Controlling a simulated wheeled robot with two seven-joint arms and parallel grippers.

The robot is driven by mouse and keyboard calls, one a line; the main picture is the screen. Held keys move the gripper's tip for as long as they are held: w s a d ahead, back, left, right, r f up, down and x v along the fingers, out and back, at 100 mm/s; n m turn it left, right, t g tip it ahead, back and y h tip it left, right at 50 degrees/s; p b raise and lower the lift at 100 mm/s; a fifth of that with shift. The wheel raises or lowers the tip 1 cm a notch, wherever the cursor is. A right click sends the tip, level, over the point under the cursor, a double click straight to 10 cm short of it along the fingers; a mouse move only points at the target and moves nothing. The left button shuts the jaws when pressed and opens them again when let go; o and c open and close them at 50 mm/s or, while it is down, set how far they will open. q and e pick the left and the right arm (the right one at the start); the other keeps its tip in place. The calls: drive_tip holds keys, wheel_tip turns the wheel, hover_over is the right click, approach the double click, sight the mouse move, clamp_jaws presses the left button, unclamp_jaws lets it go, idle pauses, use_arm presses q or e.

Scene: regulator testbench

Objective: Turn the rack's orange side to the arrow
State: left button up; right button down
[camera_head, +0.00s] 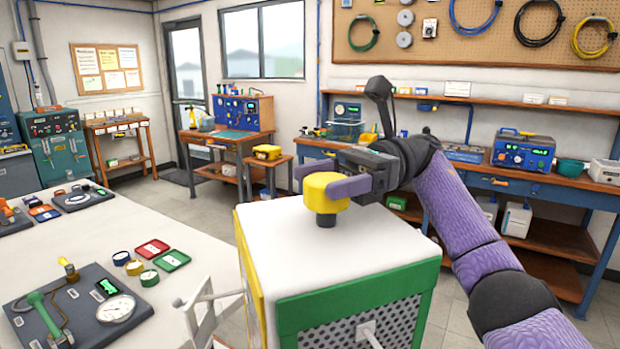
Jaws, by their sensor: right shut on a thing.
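The rack (350,255) is a white-topped box at the front centre. Its near side has a green frame around a perforated grey panel, and a narrow yellow side shows at its left. No orange side is in sight; the far sides are hidden. A yellow knob (326,200) on a dark stem stands on the rack's top. My right gripper (327,183) reaches in from the right, its purple fingers shut on the knob. My left gripper is not in view.
A white table (190,245) at the left, close to the rack, carries a gauge board (80,308) and small coloured dishes. A blue-framed bench (560,190) with a blue instrument (522,152) stands behind at the right. Open floor lies behind the table.

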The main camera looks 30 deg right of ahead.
unclamp_jaws()
wheel_tip(320, 180, up, 9)
drive_tip(key=p, duration=0.3)
drive_tip(key=shift+r, duration=0.45)
